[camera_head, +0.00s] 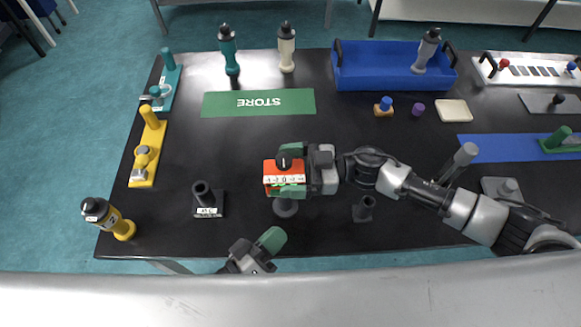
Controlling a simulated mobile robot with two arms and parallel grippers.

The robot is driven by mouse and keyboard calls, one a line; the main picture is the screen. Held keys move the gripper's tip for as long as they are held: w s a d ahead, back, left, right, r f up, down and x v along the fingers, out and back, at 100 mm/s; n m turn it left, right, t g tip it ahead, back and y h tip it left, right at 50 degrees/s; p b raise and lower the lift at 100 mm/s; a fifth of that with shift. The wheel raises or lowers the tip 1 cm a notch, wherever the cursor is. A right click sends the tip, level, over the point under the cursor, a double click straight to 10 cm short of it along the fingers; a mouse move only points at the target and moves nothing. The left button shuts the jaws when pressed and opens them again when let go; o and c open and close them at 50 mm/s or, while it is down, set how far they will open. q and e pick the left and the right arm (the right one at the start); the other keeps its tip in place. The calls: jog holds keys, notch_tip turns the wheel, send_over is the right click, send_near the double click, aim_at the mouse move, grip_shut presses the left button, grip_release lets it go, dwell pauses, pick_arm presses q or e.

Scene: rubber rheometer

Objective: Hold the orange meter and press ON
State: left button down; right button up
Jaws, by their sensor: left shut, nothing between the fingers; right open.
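The orange meter (270,178) stands near the middle of the black table, with a black knob on top and a white strip of small markings on its front. A round grey base shows below it. My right gripper (291,172) reaches in from the right with its green-tipped fingers around the meter, one on the far side and one on the near side. It is open; whether a finger touches the meter I cannot tell. My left gripper (271,240) is shut and empty at the table's front edge, below the meter. The ON marking is too small to read.
A black socket block (208,205) stands left of the meter and a dark holder (364,208) right of it. A yellow-black bottle (108,218) is at the front left corner. Behind lie the green STORE mat (225,105) and a blue tray (375,77).

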jog(key=d, duration=1.2)
